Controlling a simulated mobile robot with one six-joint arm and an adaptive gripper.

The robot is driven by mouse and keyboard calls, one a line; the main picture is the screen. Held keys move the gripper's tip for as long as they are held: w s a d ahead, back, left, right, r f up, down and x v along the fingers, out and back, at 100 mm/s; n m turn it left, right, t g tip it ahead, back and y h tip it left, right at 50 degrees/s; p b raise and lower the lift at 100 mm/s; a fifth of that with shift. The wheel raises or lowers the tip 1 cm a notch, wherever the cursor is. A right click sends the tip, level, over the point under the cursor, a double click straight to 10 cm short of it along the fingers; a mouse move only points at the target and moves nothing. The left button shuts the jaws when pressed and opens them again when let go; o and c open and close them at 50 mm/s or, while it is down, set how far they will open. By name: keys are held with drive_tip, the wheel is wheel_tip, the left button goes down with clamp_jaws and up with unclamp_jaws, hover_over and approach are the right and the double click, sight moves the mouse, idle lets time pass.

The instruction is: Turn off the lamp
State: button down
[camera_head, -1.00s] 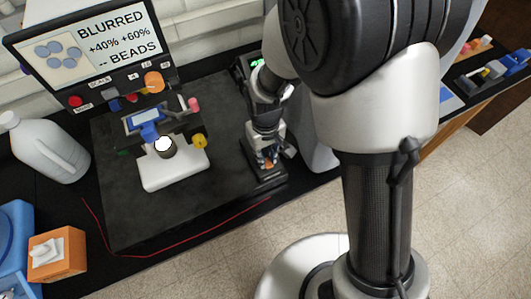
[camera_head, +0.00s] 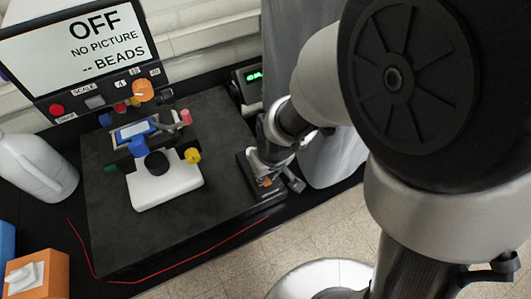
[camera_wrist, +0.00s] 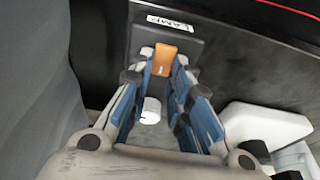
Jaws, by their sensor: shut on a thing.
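The lamp control is a black box labelled LAMP (camera_wrist: 170,24) with an orange switch piece (camera_wrist: 163,60) and a white knob (camera_wrist: 150,111). The box (camera_head: 246,164) also shows at the right of the dark bench board in the head view. My gripper (camera_wrist: 165,70) reaches down over the box, its blue-lined fingertips closed on either side of the orange piece. The white knob shows between the fingers. The microscope (camera_head: 168,184) has a white base, and its round black centre (camera_head: 156,163) is dark. The screen (camera_head: 75,45) reads "OFF, NO PICTURE, -- BEADS".
Several buttons and an orange knob (camera_head: 141,91) line the panel below the screen. A white jug (camera_head: 38,168) and an orange tissue box (camera_head: 45,275) stand at the left. A small display (camera_head: 249,82) with green digits stands behind my arm.

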drive_tip(key=c, duration=1.5)
unclamp_jaws()
drive_tip(key=shift+r, duration=0.1)
drive_tip(key=v, duration=1.2)
